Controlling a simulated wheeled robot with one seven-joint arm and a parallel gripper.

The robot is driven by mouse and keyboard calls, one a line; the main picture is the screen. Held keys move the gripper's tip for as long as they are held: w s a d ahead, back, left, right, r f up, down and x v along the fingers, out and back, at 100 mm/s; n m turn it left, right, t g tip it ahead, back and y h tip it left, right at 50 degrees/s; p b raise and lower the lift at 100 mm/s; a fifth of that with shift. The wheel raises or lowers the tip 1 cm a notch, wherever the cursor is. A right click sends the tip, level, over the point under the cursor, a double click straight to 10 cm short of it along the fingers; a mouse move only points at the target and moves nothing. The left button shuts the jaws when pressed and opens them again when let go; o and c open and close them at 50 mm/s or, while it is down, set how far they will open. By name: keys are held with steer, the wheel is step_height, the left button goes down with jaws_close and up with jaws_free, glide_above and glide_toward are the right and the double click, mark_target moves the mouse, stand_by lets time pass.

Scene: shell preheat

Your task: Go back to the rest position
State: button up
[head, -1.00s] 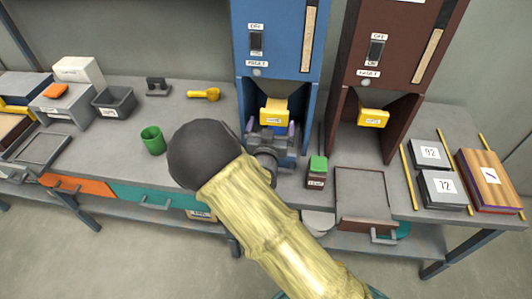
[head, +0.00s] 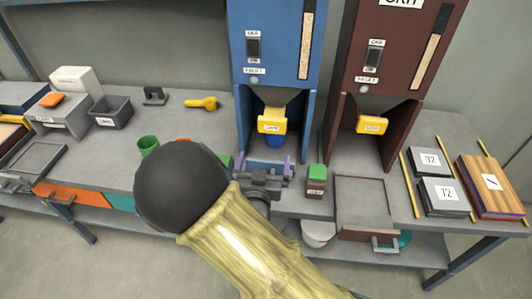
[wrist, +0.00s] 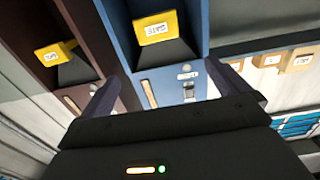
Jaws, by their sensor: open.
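My gripper (head: 265,166) is in front of the blue dispenser (head: 277,40) in the head view, at the front of its bay. Its two purple-grey fingers are spread apart with nothing between them. The wrist view also shows the open fingers (wrist: 160,88), with the blue dispenser's yellow spout flap (wrist: 155,27) beyond them. A blue cup (head: 274,141) stands in the bay under the yellow flap (head: 271,121), behind and apart from the fingers. My dark elbow and yellow-sleeved arm hide part of the bench front.
A brown dispenser (head: 390,50) stands to the right. A small box with a green top (head: 317,177) sits close to the right of my gripper. A green cup (head: 148,144) is partly behind my elbow. Weights (head: 437,195) and a wooden block (head: 490,180) lie far right.

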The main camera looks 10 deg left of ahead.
steer(key=w+d+m+g+h+p, duration=0.15)
steer(key=d+g+p, duration=0.25)
steer(key=d+g, duration=0.55)
steer(key=s+d+r+g+p, duration=0.1)
steer(key=s+d+r+g, duration=0.2)
steer(key=s+d, duration=0.4)
steer(key=s+d+r+g+p, duration=0.2)
steer(key=s+d, duration=0.4)
steer(key=d, duration=0.3)
step_height(320, 180, up, 2)
steer(key=shift+s+r+n+g, duration=0.15)
steer(key=shift+s+n+g, duration=0.2)
steer(key=shift+n+g, duration=0.1)
steer(key=shift+y, duration=0.25)
stand_by(0.6)
